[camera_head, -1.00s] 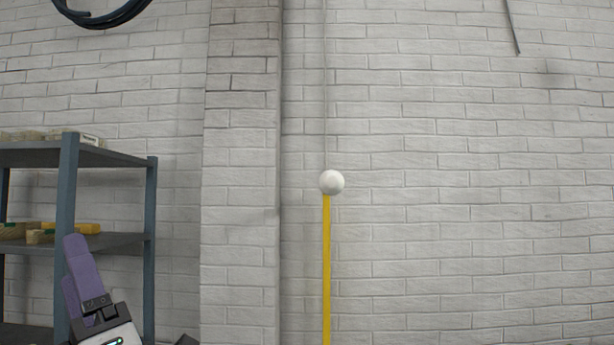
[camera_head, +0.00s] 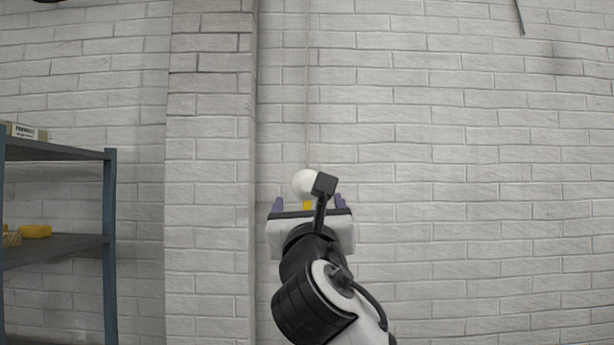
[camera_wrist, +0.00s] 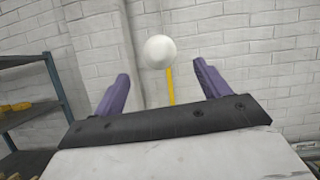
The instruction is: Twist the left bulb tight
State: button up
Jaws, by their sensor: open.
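The white round bulb (camera_head: 304,184) sits on top of a yellow upright post (camera_head: 307,206) in front of the brick wall. In the wrist view the bulb (camera_wrist: 160,51) stands beyond the fingertips, between the two purple fingers in the picture, with the yellow post (camera_wrist: 171,88) below it. My gripper (camera_head: 308,202) is open and empty, its fingers spread wide to either side of the post. In the wrist view my gripper (camera_wrist: 160,76) does not touch the bulb. In the head view my wrist hides most of the post. Only one bulb is in view.
A blue-grey metal shelf (camera_head: 110,240) stands at the left with a yellow item (camera_head: 36,231) and a small box (camera_head: 24,131) on it. A white brick pillar (camera_head: 209,120) and wall lie behind the bulb. The space right of the bulb is clear.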

aim_at(307, 186)
jog(key=p+x, duration=0.4)
jog(key=x, duration=0.6)
jog(key=shift+r, duration=0.2)
jog(key=shift+p+x, duration=0.35)
jog(key=shift+x, duration=0.4)
jog(key=shift+f, duration=0.15)
jog(key=c, duration=1)
